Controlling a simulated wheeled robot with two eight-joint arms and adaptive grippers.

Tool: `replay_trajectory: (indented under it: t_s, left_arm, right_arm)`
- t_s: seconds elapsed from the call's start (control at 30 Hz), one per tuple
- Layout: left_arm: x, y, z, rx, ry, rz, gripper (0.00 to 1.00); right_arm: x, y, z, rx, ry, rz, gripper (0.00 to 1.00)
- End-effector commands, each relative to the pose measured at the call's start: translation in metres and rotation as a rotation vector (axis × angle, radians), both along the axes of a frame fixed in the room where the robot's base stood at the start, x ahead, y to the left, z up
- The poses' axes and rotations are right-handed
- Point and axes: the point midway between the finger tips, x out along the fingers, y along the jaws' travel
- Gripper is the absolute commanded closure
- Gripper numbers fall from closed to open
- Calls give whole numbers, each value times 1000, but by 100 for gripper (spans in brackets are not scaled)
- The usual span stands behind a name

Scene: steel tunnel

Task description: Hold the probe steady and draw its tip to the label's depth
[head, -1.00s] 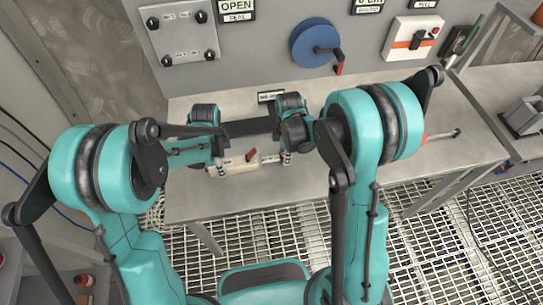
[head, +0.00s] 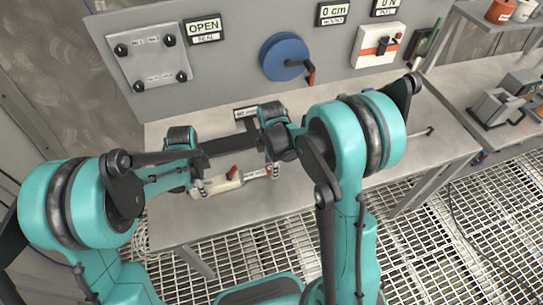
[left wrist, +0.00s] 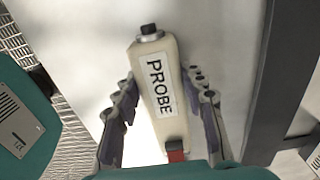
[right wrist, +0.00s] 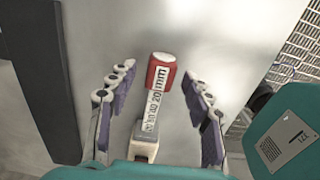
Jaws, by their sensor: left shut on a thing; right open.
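The cream probe (head: 218,185) lies level above the bench in the head view, with a red part on its top. Its PROBE label (left wrist: 160,87) faces the left wrist camera. My left gripper (head: 199,188) is shut on the probe's body. At the other end, a scale strip (right wrist: 155,108) marked in mm runs to a red tip (right wrist: 162,72). My right gripper (right wrist: 158,80) is open, its fingers on either side of the tip and strip, with gaps. A small label plate (head: 246,112) stands behind the right gripper; its text is too small to read.
The steel bench (head: 330,150) is mostly clear. A grey panel behind holds a blue reel (head: 283,56), an orange-and-white switch box (head: 379,44), and signs reading OPEN, 0 cm and 0 N. A rod lies at the right. A metal box (head: 497,108) stands further right.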

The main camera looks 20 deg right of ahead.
Motion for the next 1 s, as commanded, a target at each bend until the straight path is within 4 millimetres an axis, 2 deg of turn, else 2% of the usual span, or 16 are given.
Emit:
replay_trajectory:
  t_s: [0.3, 0.5, 0.67, 0.97, 1.0]
  left_arm:
    - [0, 0, 0, 0, -1, 0, 94]
    - [0, 0, 0, 0, -1, 0, 94]
    - [0, 0, 0, -1, -1, 0, 94]
    - [0, 0, 0, -1, -1, 0, 94]
    - [0, 0, 0, -1, -1, 0, 57]
  right_arm:
    - [-1, 0, 69, 0, 0, 0, 50]
    - [-1, 0, 97, 0, 0, 0, 50]
    - [0, 0, 105, 0, 0, 0, 50]
    - [0, 0, 105, 0, 0, 0, 50]
    - [0, 0, 105, 0, 0, 0, 50]
